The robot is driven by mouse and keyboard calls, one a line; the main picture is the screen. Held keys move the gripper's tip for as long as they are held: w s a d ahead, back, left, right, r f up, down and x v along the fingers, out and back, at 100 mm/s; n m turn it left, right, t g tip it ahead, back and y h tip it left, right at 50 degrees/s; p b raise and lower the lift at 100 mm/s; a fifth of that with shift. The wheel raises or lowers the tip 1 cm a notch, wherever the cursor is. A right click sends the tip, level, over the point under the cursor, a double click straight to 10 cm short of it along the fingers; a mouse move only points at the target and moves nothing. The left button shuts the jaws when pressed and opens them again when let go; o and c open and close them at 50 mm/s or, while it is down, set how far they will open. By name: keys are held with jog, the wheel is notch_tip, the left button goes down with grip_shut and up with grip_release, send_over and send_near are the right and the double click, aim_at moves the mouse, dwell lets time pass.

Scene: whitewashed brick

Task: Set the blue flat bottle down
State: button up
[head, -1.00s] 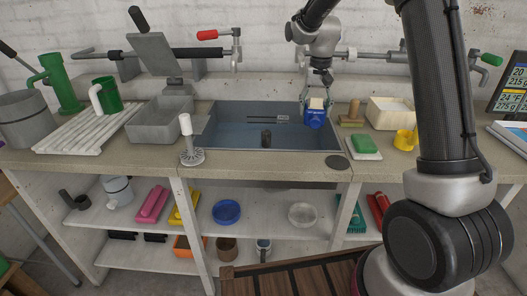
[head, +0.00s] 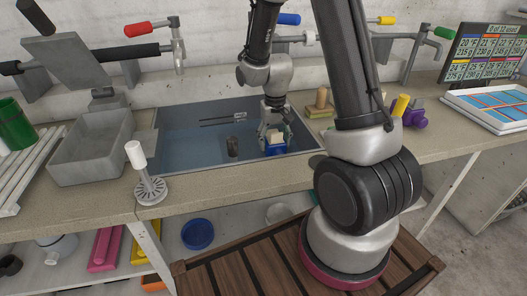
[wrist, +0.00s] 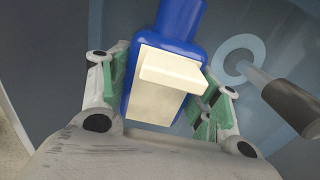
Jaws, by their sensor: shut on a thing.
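The blue flat bottle (head: 277,150) is in my gripper (head: 273,138), at the right end of the sink (head: 190,138). In the wrist view the bottle (wrist: 182,22) has a cream block-like part (wrist: 160,87) facing the camera. My gripper's green-padded fingers (wrist: 165,95) are shut on it from both sides. The sink floor shows behind it. I cannot tell whether the bottle's underside touches the sink floor.
A dark upright plug-like piece (head: 233,147) stands in the sink, left of the bottle; it also shows in the wrist view (wrist: 290,100). A grey basin (head: 90,150) is to the left. The sink's middle is mostly free.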

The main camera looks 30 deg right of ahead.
jog(key=shift+f, duration=2.4)
jog(key=o, duration=1.2)
jog(key=shift+f, duration=0.15)
notch_tip(320, 180, up, 12)
jog(key=shift+f, duration=0.1)
jog(key=s+r+t, duration=0.2)
jog(key=s+r, duration=0.5)
jog(key=r, duration=0.5)
jog(key=s+r, duration=0.2)
jog(key=s, duration=0.2)
jog(key=s+d+r+n+t, duration=0.1)
jog(key=s+r, duration=0.2)
jog(key=s, duration=0.2)
jog(key=s+r+n+t, duration=0.1)
jog(key=s+r, duration=0.2)
jog(key=s, duration=0.1)
jog(key=shift+s+d, duration=0.15)
jog(key=shift+s, duration=0.2)
